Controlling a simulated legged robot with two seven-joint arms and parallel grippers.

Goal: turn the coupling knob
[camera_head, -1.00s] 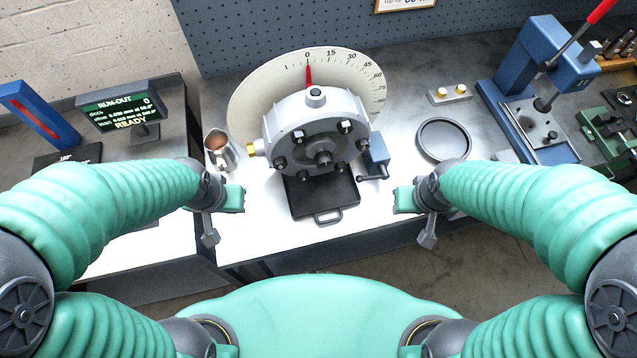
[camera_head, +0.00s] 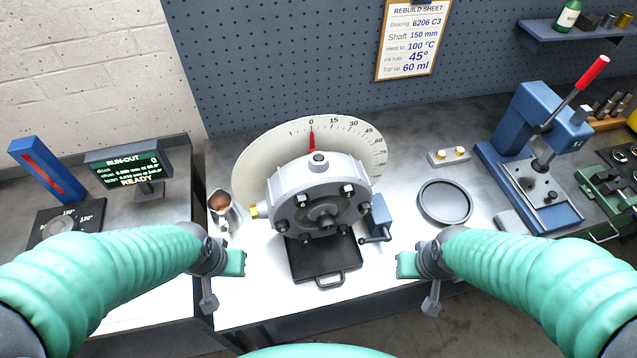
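The grey round housing (camera_head: 290,205) stands on the bench, with a ring of dark bolts on its front. A dark round hub at its centre (camera_head: 325,218) looks like the coupling knob. A pale dial (camera_head: 262,160) stands behind it, with a red pointer (camera_head: 312,142) at 0. My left gripper (camera_head: 236,263) is in front and to the left of the housing, apart from it. My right gripper (camera_head: 406,265) is in front and to the right, also apart. Neither touches anything. Their finger gaps cannot be made out.
A black tray (camera_head: 325,263) lies under the housing front. A blue block with a crank (camera_head: 378,215) is at its right, a metal jug (camera_head: 224,212) at its left. A round dark dish (camera_head: 445,203) and blue press (camera_head: 530,150) stand right. The run-out display (camera_head: 125,170) reads READY.

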